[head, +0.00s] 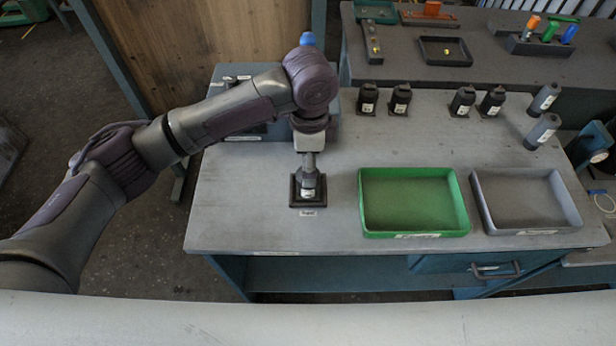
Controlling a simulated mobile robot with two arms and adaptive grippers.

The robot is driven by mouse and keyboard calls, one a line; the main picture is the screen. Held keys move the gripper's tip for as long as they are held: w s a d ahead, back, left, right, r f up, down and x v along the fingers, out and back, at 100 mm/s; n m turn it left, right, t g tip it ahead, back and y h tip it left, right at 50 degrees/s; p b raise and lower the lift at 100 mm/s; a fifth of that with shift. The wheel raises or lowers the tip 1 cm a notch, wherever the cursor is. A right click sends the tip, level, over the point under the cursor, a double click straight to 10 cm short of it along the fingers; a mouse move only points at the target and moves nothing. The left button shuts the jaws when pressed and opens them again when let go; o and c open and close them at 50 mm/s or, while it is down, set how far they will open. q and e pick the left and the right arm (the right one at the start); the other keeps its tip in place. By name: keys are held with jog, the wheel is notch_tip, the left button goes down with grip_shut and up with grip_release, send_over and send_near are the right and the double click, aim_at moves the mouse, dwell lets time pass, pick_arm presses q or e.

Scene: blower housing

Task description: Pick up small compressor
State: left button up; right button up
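My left arm comes in from the left, and its gripper (309,172) points straight down over a black square holder (296,203) on the table. A small grey part with a white label (308,192) stands upright in the holder, directly under the fingertips. The fingers overlap its top, so I cannot tell whether they grip it. Several dark bottle-shaped units stand at the back of the table, among them one (368,99) and another (462,101). Two grey cylinders (545,98) (541,131) are at the back right. I cannot tell which is the small compressor. My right gripper is not in view.
A green tray (414,233) and a grey tray (528,230) sit empty on the right half of the grey table (250,220). Equipment stands behind my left arm. A dark rear bench (400,72) holds a small tray and coloured-handled tools. The table's front left is clear.

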pick_arm(q)
jog(key=f, duration=0.2)
jog(key=shift+w+f, duration=0.35)
jog(key=shift+w+a+f+p, duration=0.1)
jog(key=shift+w+f+p, duration=0.1)
jog(key=shift+f+p, duration=0.6)
jog(key=f, duration=0.4)
jog(key=shift+w+p, duration=0.2)
jog(key=shift+p, duration=0.1)
jog(key=shift+c, duration=1.2)
jog(key=c, duration=1.3)
grip_shut()
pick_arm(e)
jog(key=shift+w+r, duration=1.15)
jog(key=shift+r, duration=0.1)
pick_arm(q)
jog(key=shift+r, duration=0.2)
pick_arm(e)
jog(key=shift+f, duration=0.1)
